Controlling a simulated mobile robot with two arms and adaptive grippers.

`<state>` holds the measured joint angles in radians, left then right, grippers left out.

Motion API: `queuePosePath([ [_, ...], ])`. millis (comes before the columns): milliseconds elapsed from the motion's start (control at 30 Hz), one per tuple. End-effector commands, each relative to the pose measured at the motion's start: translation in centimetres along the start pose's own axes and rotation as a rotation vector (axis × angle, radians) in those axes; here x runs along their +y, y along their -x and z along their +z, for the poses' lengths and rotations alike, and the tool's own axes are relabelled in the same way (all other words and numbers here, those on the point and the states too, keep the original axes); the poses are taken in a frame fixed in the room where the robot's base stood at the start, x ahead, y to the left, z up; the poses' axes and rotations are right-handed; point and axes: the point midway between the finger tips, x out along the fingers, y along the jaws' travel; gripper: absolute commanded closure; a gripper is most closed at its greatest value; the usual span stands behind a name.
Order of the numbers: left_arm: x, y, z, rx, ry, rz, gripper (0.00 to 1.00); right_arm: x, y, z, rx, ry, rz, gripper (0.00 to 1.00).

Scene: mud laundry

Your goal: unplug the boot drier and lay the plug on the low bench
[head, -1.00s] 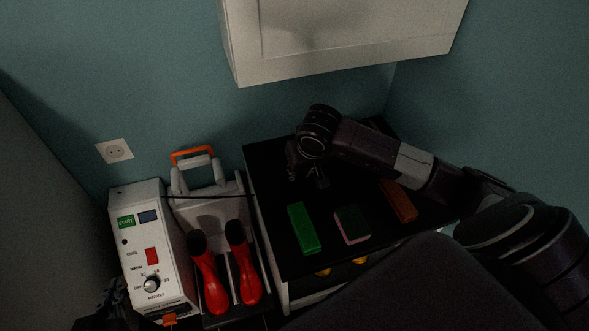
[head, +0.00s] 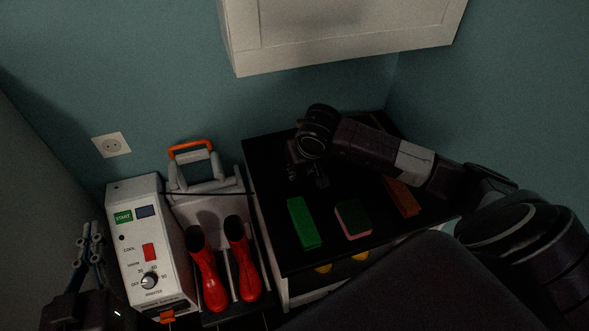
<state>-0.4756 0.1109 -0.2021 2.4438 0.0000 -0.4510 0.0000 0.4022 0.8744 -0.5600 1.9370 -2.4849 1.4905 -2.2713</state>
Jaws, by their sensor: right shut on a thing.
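The boot drier (head: 136,250) is a white box with a START label, a red switch and a dial, at the lower left. A wall socket (head: 111,145) above it has nothing in it. A thin dark cable (head: 210,194) runs right from the drier towards the low bench (head: 270,168), which has a black top. My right gripper (head: 308,180) is over the bench's back left part, shut on what seems to be the plug; the plug itself is too dark to make out. My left gripper (head: 91,230) is left of the drier, fingers up, apparently open and empty.
Red boots (head: 207,275) stand beside the drier, before a grey frame with an orange handle (head: 190,149). A green block (head: 303,224), a pink and green sponge (head: 352,220) and a brown block (head: 403,197) lie on the bench. A white cabinet (head: 340,40) hangs above.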

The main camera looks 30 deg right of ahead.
Motion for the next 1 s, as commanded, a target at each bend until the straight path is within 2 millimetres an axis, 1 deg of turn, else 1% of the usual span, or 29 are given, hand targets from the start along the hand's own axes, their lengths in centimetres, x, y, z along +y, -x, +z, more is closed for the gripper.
queuePosePath([
  [167, 0.1, -0.1, -0.4, 0.020, 0.000, 0.001, 1.00, 0.0, -0.1, 0.0, 0.001, 0.000, 0.000, 1.00],
  [400, 0.1, -0.1, -0.5, 0.022, 0.000, 0.001, 1.00, 0.0, -0.1, 0.0, 0.000, 0.000, 0.000, 1.00],
  [433, 0.1, 0.0, -0.5, 0.022, 0.000, 0.001, 1.00, 0.0, -0.1, 0.0, 0.000, 0.000, 0.000, 0.77],
  [600, 0.1, 0.0, -0.5, 0.022, 0.001, 0.001, 1.00, 0.0, -0.1, 0.0, 0.000, 0.000, 0.000, 0.60],
  [867, 0.0, -0.1, -0.4, 0.018, 0.000, 0.001, 1.00, 0.0, 0.0, 0.0, 0.000, 0.000, 0.000, 0.60],
  [1000, 0.0, -0.1, -0.4, 0.018, 0.000, 0.001, 1.00, -0.1, 1.0, -0.2, 0.003, 0.001, -0.002, 0.60],
])
